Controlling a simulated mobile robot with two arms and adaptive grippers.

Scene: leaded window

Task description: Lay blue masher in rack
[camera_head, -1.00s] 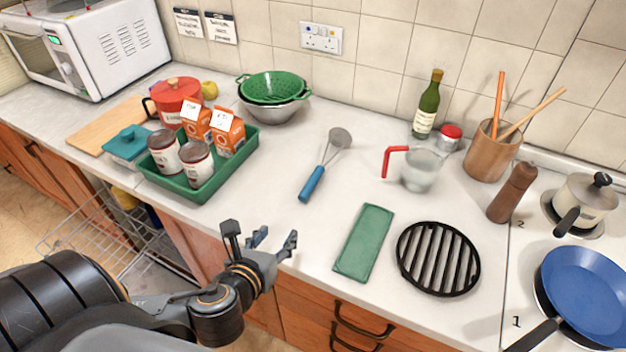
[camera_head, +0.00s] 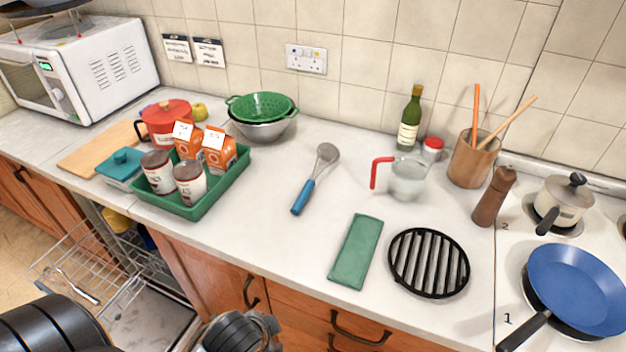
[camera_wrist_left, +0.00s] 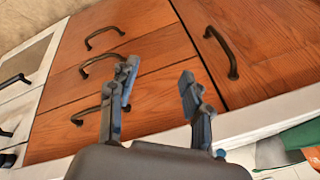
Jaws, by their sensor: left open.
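The blue masher (camera_head: 303,196) lies on the white counter, its blue handle toward the front and its grey head toward the wall. The wire rack (camera_head: 128,292) is pulled out below the counter at the lower left, with a thin light utensil lying in it. My left wrist (camera_head: 240,333) is at the bottom edge of the head view, in front of the drawers and away from the masher; its fingers are not clear there. In the left wrist view my left gripper (camera_wrist_left: 157,78) is open and empty, with wooden drawer fronts behind it. My right gripper is out of view.
A green tray (camera_head: 203,208) with cartons and jars stands left of the masher. A green cloth (camera_head: 357,250), a black trivet (camera_head: 429,263) and a glass jug (camera_head: 408,179) are to its right. The counter around the masher is clear. Drawer handles (camera_head: 250,292) stick out below the edge.

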